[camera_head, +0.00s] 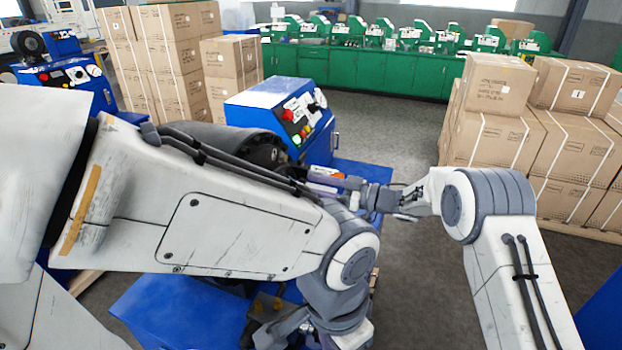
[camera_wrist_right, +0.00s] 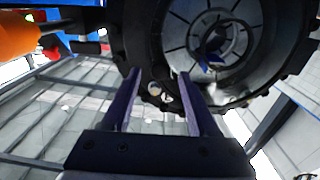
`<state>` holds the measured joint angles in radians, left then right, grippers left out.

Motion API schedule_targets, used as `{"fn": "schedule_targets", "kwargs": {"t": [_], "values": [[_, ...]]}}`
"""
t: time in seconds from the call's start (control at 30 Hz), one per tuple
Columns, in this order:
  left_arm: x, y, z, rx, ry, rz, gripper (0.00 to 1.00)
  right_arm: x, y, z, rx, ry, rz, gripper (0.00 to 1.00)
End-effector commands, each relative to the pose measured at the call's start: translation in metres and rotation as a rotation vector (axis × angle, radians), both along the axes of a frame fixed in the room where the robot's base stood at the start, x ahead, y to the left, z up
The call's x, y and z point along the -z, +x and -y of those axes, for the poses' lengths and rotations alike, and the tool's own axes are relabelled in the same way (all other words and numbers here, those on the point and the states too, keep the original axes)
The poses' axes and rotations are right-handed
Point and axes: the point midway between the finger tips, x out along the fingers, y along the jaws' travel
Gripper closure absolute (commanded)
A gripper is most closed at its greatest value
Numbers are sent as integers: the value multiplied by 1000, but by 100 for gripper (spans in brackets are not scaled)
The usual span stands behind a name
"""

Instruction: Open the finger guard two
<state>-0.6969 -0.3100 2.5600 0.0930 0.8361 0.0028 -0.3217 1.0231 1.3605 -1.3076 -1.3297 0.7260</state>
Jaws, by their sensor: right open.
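A blue crimper (camera_head: 285,110) with a sloped control panel stands behind my left arm. Its dark round head (camera_head: 264,154) is partly hidden by that arm. In the right wrist view a black ring-shaped part with a toothed rim (camera_wrist_right: 121,42) fills the upper right. My right gripper (camera_head: 325,180) reaches in from the right, close to the crimper's front. In the wrist view its two fingers (camera_wrist_right: 157,80) are apart, with nothing clearly held, near the ring's lower rim. I cannot make out finger guard two for sure. My left gripper does not show.
An orange part (camera_wrist_right: 15,36) shows at the wrist view's upper left. Stacked cartons (camera_head: 490,140) stand at the right, more cartons (camera_head: 178,45) at the back left. Green benches (camera_head: 385,72) line the back. Another blue crimper (camera_head: 65,80) stands far left. Grey floor (camera_head: 395,130) is clear mid-room.

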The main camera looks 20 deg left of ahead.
Motion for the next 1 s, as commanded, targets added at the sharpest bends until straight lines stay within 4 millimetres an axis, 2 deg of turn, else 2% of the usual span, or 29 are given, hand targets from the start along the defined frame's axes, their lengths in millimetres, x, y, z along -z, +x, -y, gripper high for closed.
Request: {"fn": "schedule_targets", "kwargs": {"t": [0.1,0.37,0.53,1.0], "values": [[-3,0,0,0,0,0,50,0,0,-7,0,0,-1,40],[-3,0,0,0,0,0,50,1,0,-8,1,0,0,40],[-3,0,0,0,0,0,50,0,0,-7,1,0,0,100],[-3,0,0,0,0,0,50,0,0,-7,1,0,0,100]]}}
